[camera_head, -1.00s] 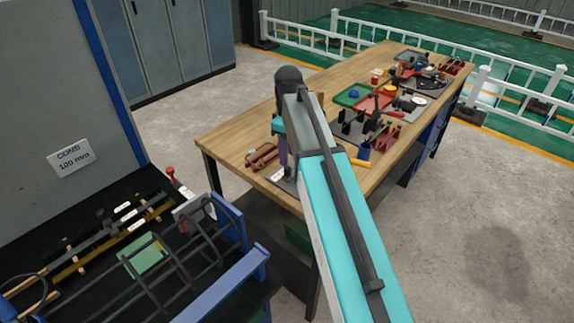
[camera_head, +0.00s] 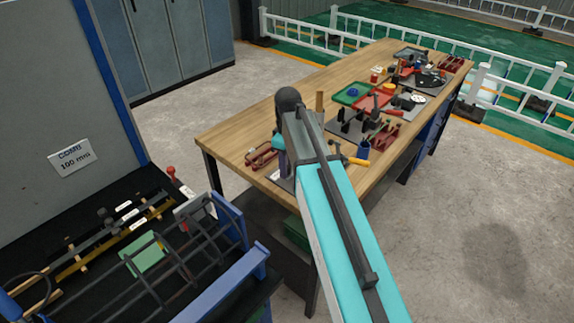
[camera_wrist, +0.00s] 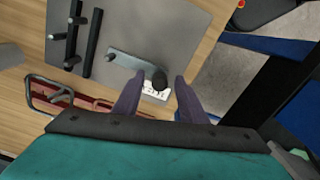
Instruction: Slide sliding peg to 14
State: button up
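A dark round peg (camera_wrist: 160,80) stands on the grey plate (camera_wrist: 190,35) in the wrist view, at the right end of a pale grey bar (camera_wrist: 130,62). A white label (camera_wrist: 155,93) with small dark markings lies just below it; I cannot read the markings. My gripper (camera_wrist: 159,77) is open, with one purple finger on each side of the peg and visible gaps between. In the head view my gripper (camera_head: 284,168) is low at the near-left corner of the wooden bench, and the arm hides the peg there.
Red parts (camera_head: 262,155) lie beside the plate on the bench (camera_head: 235,135). Trays and tools fill the bench's right side. A rebar cage (camera_head: 175,260) stands at lower left.

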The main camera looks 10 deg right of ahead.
grip_shut()
jog(key=shift+s+a, duration=0.6)
jog(key=shift+a, duration=0.3)
jog(key=shift+d, duration=0.1)
grip_release()
jog(key=shift+r, duration=0.2)
notch_tip(320, 180, up, 13)
jog(key=b, duration=0.2)
jog(key=shift+r+b, duration=0.2)
jog(key=shift+b, duration=0.1)
jog(key=shift+r, duration=0.15)
